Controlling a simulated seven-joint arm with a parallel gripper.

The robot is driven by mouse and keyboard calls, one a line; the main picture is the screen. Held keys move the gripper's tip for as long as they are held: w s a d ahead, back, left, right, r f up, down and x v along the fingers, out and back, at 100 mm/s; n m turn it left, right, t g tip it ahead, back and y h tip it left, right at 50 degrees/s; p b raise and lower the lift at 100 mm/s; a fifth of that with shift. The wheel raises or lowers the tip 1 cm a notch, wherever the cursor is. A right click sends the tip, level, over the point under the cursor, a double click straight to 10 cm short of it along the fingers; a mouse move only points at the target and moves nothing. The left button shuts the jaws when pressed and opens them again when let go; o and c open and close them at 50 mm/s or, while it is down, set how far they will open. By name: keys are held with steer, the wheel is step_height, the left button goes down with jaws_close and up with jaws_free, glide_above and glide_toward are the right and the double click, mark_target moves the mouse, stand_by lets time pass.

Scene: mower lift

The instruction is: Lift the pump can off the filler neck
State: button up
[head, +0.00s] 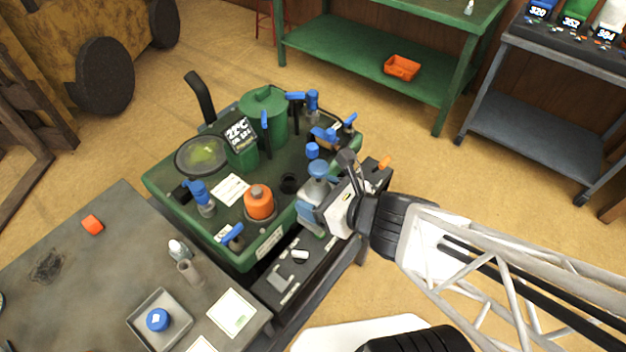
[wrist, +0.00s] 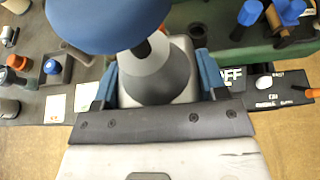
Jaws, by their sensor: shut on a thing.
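The pump can (head: 315,187), grey with a blue pump top, is at the right edge of the green mower deck in the head view. In the wrist view its grey cone (wrist: 152,78) and large blue knob (wrist: 105,18) fill the upper middle. My gripper (head: 312,208) is shut on the can, with blue finger pads on both sides of it in the wrist view. The can's base is hidden by the gripper, so I cannot tell whether it touches a filler neck. A dark round opening (head: 289,183) shows on the deck just left of the can.
Close by on the deck (head: 270,235) stand an orange-capped part (head: 258,201), several blue-handled fittings and a tall green canister (head: 264,115). A grey workbench (head: 75,270) with a small tray (head: 160,335) lies at the lower left. Open floor lies to the right.

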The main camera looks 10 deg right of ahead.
steer(key=shift+s+d, duration=0.15)
steer(key=shift+s, duration=0.3)
